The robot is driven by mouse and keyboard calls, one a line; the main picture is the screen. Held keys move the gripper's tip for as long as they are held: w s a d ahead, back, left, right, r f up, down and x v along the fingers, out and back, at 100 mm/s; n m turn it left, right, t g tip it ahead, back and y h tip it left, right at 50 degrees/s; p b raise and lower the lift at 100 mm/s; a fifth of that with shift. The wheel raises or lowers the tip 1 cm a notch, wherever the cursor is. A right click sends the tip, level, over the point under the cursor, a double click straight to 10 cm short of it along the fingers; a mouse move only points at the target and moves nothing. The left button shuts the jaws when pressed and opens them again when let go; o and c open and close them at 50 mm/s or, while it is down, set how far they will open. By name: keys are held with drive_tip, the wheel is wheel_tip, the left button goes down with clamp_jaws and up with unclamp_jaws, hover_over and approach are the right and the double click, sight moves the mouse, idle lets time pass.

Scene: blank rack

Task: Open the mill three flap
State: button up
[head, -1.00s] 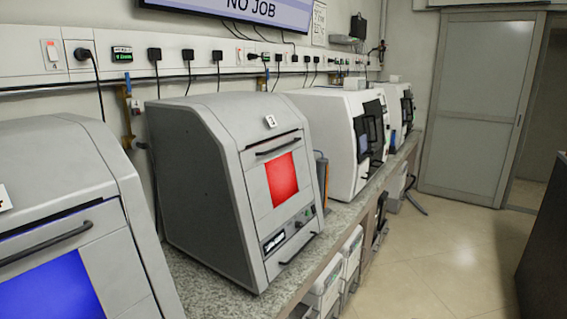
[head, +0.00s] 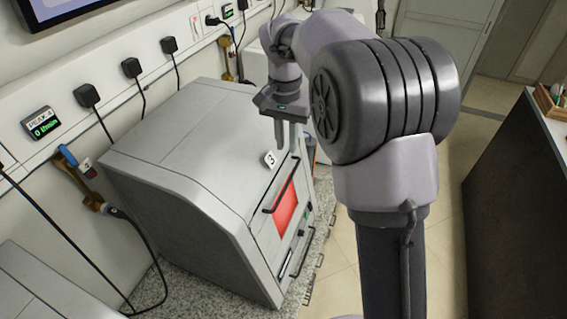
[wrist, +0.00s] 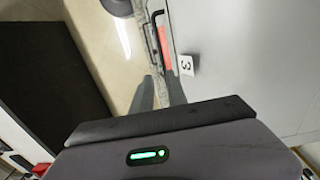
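Mill three (head: 190,170) is a grey box-shaped machine marked with a "3" tag, standing on the counter in the head view. Its flap (head: 262,225) on the front has a red window (head: 285,210) and looks closed. A black bar handle (head: 281,190) runs along the flap's upper part. The wrist view shows the tag (wrist: 186,65), part of the red window (wrist: 164,45) and the handle (wrist: 154,34). My gripper (head: 285,136) points down above the machine's front top edge, near the tag and apart from the handle. Its fingers (wrist: 160,92) are apart and hold nothing.
A wall rail with black plugs runs behind the machine. A hose and a valve (head: 92,200) hang at the left. Another grey machine (head: 35,290) stands at the lower left. A dark bench (head: 525,200) stands at the right, with open floor between it and the counter.

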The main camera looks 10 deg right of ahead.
sight(287, 184)
wheel_tip(287, 184, down, 13)
drive_tip(key=shift+d+f+b, duration=0.1)
drive_tip(key=shift+b, duration=0.25)
drive_tip(key=shift+w+f, duration=0.25)
drive_tip(key=shift+f, duration=0.45)
drive_tip(key=shift+s, duration=0.1)
drive_tip(key=shift+r, duration=0.1)
clamp_jaws()
idle(0.4)
